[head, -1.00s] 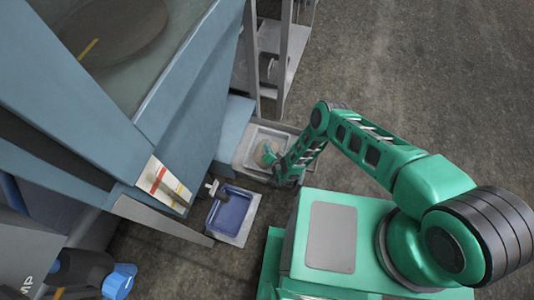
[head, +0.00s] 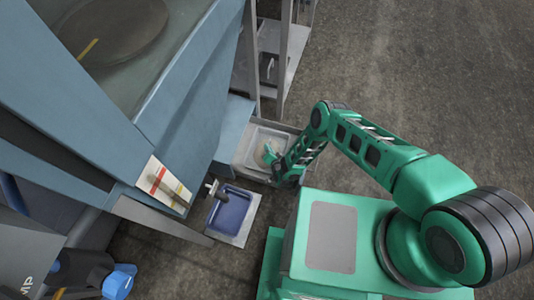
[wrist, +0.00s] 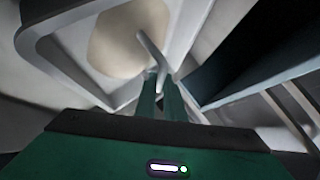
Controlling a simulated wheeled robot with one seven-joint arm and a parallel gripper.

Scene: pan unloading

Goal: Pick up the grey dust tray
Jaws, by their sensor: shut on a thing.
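The grey dust tray (head: 251,150) sits low beside the blue-grey machine, left of my arm's end in the head view. In the wrist view the tray's pale wall (wrist: 32,48) curves around a tan heap of dust (wrist: 118,42). My gripper (wrist: 160,80) has its green fingers close together on a thin pale upright part of the tray, at the near side of the dust. In the head view my gripper (head: 274,162) is at the tray's near right side, partly hidden by my arm. I cannot tell whether the tray is lifted.
A blue tray (head: 230,210) on a grey plate lies nearer, to the left. The blue-grey machine (head: 185,120) rises close on the left, with grey posts (head: 283,60) behind the dust tray. Open floor (head: 410,70) lies to the right.

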